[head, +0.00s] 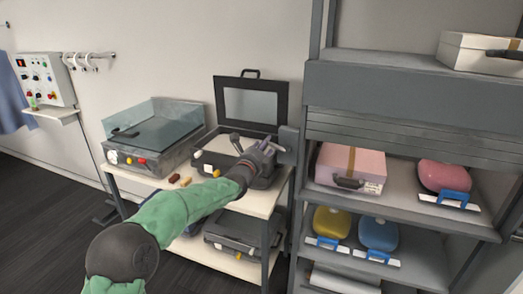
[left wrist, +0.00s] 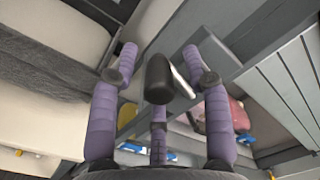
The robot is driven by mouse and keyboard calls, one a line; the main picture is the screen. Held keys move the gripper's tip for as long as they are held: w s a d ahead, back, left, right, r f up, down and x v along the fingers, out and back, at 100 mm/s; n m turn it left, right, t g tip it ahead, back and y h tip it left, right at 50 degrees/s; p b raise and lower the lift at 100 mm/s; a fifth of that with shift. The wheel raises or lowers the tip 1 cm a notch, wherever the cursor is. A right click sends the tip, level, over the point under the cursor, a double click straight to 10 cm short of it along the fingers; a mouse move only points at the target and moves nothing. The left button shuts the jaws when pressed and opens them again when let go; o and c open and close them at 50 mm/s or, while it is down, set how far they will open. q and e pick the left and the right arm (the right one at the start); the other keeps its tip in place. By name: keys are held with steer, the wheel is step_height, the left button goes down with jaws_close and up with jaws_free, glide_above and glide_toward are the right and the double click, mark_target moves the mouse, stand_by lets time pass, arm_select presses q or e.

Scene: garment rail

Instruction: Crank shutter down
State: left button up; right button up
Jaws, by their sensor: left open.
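The grey slatted shutter (head: 410,142) is rolled mostly up under its housing (head: 395,90), with the shelf opening below it uncovered. A grey crank box (head: 289,139) sits on the left post of the shelf unit. My left gripper (head: 265,150) is just left of this box. In the left wrist view my left gripper (left wrist: 160,55) has its purple fingers spread around a black crank knob (left wrist: 158,79) on a pale metal arm (left wrist: 183,81). I cannot tell whether any finger touches the knob. My right gripper is out of view.
Below the shutter stand a pink case (head: 350,166) and a pink bag (head: 444,176). Yellow (head: 331,222) and blue (head: 378,234) bags are on the shelf beneath. Left of the unit, a table holds an open-lidded machine (head: 250,100) close to my left arm and a glass-topped box (head: 154,140).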

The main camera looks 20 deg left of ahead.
arm_select(q)
steer(key=s, duration=1.2)
steer(key=shift+a+f, duration=0.15)
steer(key=shift+a, duration=0.1)
steer(key=shift+w+d+r+n+h+p, duration=0.1)
steer(key=shift+w+n+p, duration=0.45)
steer(key=shift+w+n, duration=2.15)
steer(key=shift+w+r+n+h+p, duration=0.1)
steer(key=shift+w+n+p, duration=0.65)
steer(key=shift+n, duration=3.7)
steer(key=shift+w+d+r+n+h+p, duration=0.1)
steer(key=shift+w+n+p, duration=0.25)
steer(key=shift+w+n, duration=2.45)
steer(key=shift+s+n, duration=0.75)
steer(key=shift+s, duration=0.05)
jaws_close()
